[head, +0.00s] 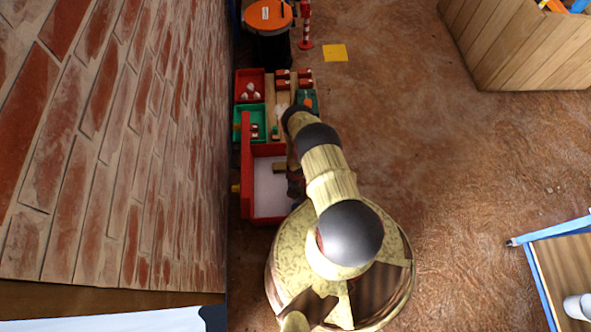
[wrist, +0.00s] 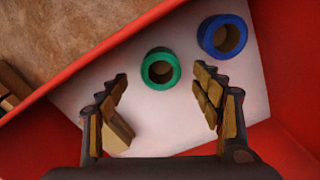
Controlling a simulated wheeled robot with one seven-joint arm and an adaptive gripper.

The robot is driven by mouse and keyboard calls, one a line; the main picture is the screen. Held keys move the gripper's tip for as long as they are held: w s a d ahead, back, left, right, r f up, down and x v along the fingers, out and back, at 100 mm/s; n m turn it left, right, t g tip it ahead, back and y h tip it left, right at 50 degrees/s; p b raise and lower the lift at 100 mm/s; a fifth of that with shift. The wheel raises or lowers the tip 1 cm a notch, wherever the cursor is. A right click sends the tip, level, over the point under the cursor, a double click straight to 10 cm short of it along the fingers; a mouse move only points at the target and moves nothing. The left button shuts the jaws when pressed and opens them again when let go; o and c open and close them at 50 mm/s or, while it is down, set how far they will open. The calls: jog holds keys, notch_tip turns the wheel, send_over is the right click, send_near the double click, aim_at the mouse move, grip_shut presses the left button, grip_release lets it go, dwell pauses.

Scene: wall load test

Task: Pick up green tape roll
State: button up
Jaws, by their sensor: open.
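The green tape roll (wrist: 160,69) lies flat on the white floor of a red bin, with its hole facing up, in the wrist view. My gripper (wrist: 163,85) is open and empty above the bin, and the green roll shows between and a little beyond its fingertips. I cannot tell the exact height of the fingers above it. In the head view the red bin (head: 246,185) stands by the brick wall. My arm covers part of the bin there, and I cannot make out the green roll.
A blue tape roll (wrist: 223,37) lies in the bin to the right of the green one. A wooden block (wrist: 117,134) is by the left finger. The bin's red walls (wrist: 100,45) are close. A green bin (head: 241,118) and a brick wall (head: 110,140) are near.

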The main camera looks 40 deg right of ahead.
jog(key=f, duration=0.1)
jog(key=f+b, duration=0.2)
jog(key=shift+s+f, duration=0.25)
jog(key=shift+f, duration=0.15)
jog(key=shift+w+f+b, duration=0.1)
jog(key=shift+f+b, duration=0.45)
jog(key=shift+f, duration=0.2)
jog(key=shift+c, duration=1.3)
jog(key=c, duration=1.1)
